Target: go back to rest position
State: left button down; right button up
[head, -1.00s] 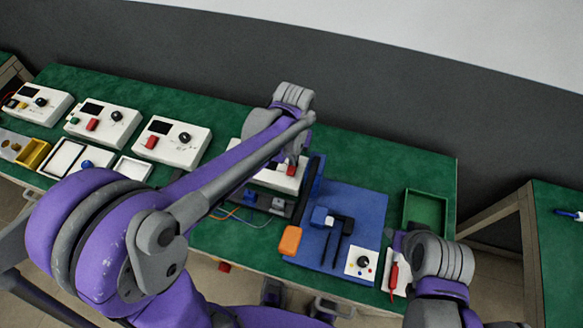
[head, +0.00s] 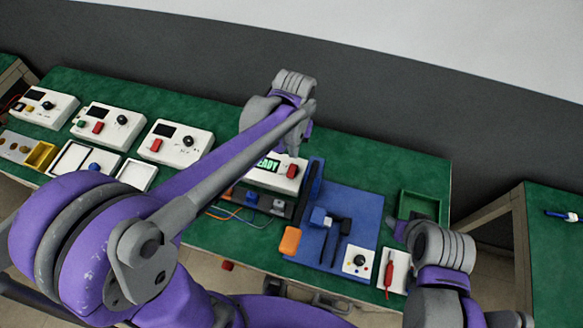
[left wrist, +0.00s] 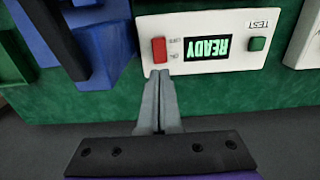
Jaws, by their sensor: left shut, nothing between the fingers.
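My left gripper (head: 304,146) is over the back of the green table in the head view, just above a white test box (head: 262,180). In the left wrist view its two fingers (left wrist: 160,78) are shut together and empty. Their tips appear just beside the red switch (left wrist: 159,50) of the white box, with no clear contact. The box's display (left wrist: 207,48) reads READY in green, and a green TEST button (left wrist: 257,44) sits beside it. My right gripper (head: 394,229) is at the right, near the green tray; its fingers are mostly hidden.
Several white control boxes (head: 178,145) stand along the left of the table. A blue mat (head: 350,205) with dark tools and an orange-ended bar (head: 290,240) lies right of the test box. A green tray (head: 443,208) and a white card with a red tool (head: 390,272) are near my right arm.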

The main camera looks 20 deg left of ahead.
pick_arm(q)
jog(key=shift+r, duration=0.5)
jog(key=s+a+r+t, duration=0.1)
jog(key=s+a+t, duration=0.1)
jog(key=s, duration=0.4)
jog(key=s+a+t, duration=0.3)
jog(key=s+a, duration=0.1)
jog(key=s, duration=0.3)
jog(key=shift+a+r+t, duration=0.3)
jog(key=shift+a+r, duration=0.05)
